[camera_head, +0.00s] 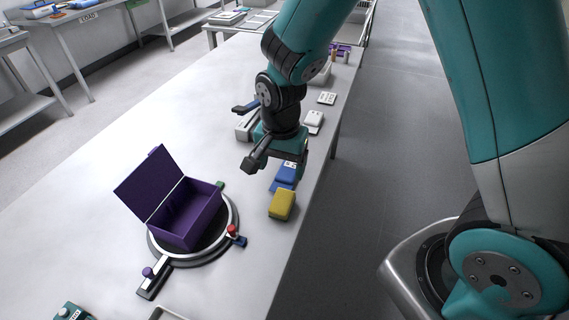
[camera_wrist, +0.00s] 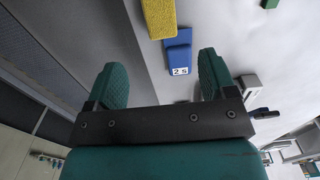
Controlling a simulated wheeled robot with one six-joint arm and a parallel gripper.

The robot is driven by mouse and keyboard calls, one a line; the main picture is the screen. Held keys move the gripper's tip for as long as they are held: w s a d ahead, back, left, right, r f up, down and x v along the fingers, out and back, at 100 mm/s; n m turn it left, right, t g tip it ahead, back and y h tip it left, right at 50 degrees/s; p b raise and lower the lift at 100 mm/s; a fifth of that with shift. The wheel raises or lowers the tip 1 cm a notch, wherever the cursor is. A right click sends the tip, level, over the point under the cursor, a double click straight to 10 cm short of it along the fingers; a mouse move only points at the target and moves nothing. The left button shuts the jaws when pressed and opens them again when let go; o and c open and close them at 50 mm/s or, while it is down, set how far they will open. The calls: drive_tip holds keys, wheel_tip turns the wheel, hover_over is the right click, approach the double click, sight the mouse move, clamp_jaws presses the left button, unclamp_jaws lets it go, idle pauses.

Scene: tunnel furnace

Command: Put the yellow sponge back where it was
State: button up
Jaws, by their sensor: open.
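The yellow sponge (camera_head: 282,204) lies on the white table near its right edge, just in front of a blue block (camera_head: 286,173). In the wrist view the sponge (camera_wrist: 158,18) is at the top edge, partly cut off, beyond the fingertips. My gripper (camera_wrist: 163,62) is open and empty. It hangs above the table, above and behind the sponge, with the blue block (camera_wrist: 178,40) showing between and beyond its fingers. In the head view, my gripper's own body partly hides the blue block.
An open purple box (camera_head: 187,222) stands on a round turntable (camera_head: 160,257) to the left of the sponge. A white label with dark marks (camera_wrist: 180,71) lies by the blue block. Small white devices (camera_head: 313,119) stand farther back. The table's right edge is close to the sponge.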

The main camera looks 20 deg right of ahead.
drive_tip(key=s+a+r+n+y, duration=0.2)
drive_tip(key=s+r+n, duration=0.6)
drive_tip(key=s+r, duration=0.1)
drive_tip(key=s+a+r+n+y, duration=0.2)
drive_tip(key=s+r+n, duration=0.6)
drive_tip(key=r, duration=0.1)
drive_tip(key=shift+s, duration=0.4)
drive_tip(key=shift+a, duration=0.1)
